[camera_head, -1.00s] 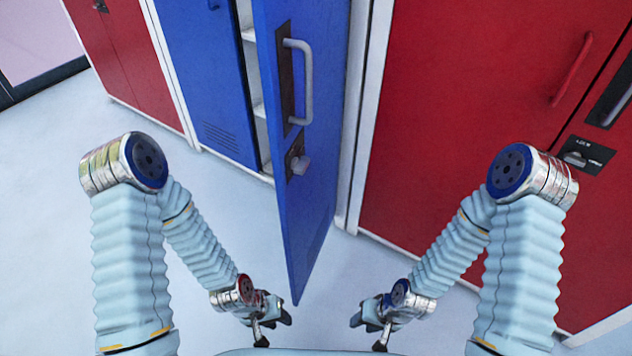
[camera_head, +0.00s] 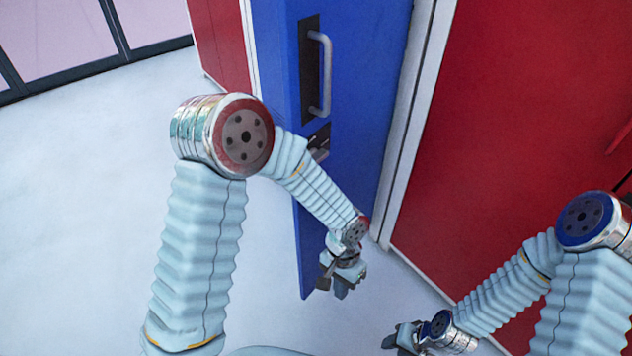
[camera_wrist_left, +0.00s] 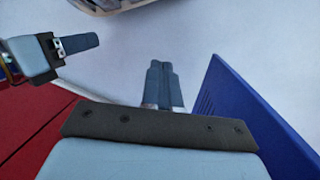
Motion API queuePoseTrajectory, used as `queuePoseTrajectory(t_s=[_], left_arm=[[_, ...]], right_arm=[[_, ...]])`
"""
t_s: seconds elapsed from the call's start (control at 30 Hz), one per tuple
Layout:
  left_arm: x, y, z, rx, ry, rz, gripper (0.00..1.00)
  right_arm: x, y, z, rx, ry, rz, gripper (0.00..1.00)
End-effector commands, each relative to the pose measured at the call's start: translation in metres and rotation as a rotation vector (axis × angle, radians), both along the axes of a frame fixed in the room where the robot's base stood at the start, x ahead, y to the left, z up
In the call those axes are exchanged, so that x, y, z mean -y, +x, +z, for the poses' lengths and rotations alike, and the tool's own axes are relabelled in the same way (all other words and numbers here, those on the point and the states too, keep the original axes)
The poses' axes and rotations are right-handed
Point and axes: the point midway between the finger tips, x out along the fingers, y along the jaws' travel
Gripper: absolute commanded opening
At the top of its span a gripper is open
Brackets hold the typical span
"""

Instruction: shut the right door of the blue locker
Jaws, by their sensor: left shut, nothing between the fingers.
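The right door (camera_head: 365,120) of the blue locker stands open, swung out toward me, with its outer face and grey handle (camera_head: 326,75) showing. In the left wrist view a blue panel with vent slots, apparently this door (camera_wrist_left: 245,120), rises at the right. My left gripper (camera_head: 342,290) is shut and empty, low in front of the door's outer face; I cannot tell whether it touches. Its fingers (camera_wrist_left: 162,78) point at the floor in the left wrist view. My left forearm hides part of the door and its lock. My right gripper (camera_head: 390,342) is low at the right, apart from the door.
A white frame post (camera_head: 412,130) and a large red locker (camera_head: 510,130) stand right of the door. Another red locker (camera_head: 220,40) is at the back left. The pale floor (camera_head: 80,210) is clear at the left. A dark-framed window wall (camera_head: 125,60) stands behind.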

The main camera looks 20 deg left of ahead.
Motion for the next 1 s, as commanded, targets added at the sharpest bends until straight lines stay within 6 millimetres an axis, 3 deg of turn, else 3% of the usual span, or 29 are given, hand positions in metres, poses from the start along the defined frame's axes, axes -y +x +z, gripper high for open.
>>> queuePoseTrajectory(t_s=[0.17, 0.27, 0.3, 0.4, 0.5, 0.6, 0.67, 1.0], left_arm=[[0.011, 0.034, 0.085, 0.125, 0.269, -0.154, 0.00], [0.015, 0.049, 0.163, 0.261, 0.478, -0.176, 0.00], [0.017, 0.051, 0.195, 0.319, 0.553, -0.165, 0.00], [0.018, 0.048, 0.261, 0.438, 0.692, -0.113, 0.00], [0.018, 0.040, 0.303, 0.513, 0.771, -0.061, 0.00], [0.016, 0.036, 0.320, 0.543, 0.805, -0.033, 0.00], [0.013, 0.036, 0.320, 0.548, 0.811, -0.028, 0.00], [-0.029, 0.054, 0.277, 0.540, 0.813, -0.030, 0.00]], right_arm=[[0.002, 0.001, -0.007, 0.002, -0.002, -0.003, 0.38], [0.003, 0.001, -0.010, 0.003, -0.004, -0.006, 0.38], [0.003, 0.001, -0.012, 0.002, -0.005, -0.006, 0.38], [0.004, 0.002, -0.014, 0.004, -0.007, -0.007, 0.38], [0.005, 0.002, -0.014, 0.003, -0.007, -0.008, 0.38], [0.005, 0.002, -0.015, 0.004, -0.008, -0.009, 0.38], [0.005, 0.002, -0.015, 0.004, -0.008, -0.009, 0.38], [0.007, 0.003, -0.022, 0.006, -0.010, -0.012, 0.38]])
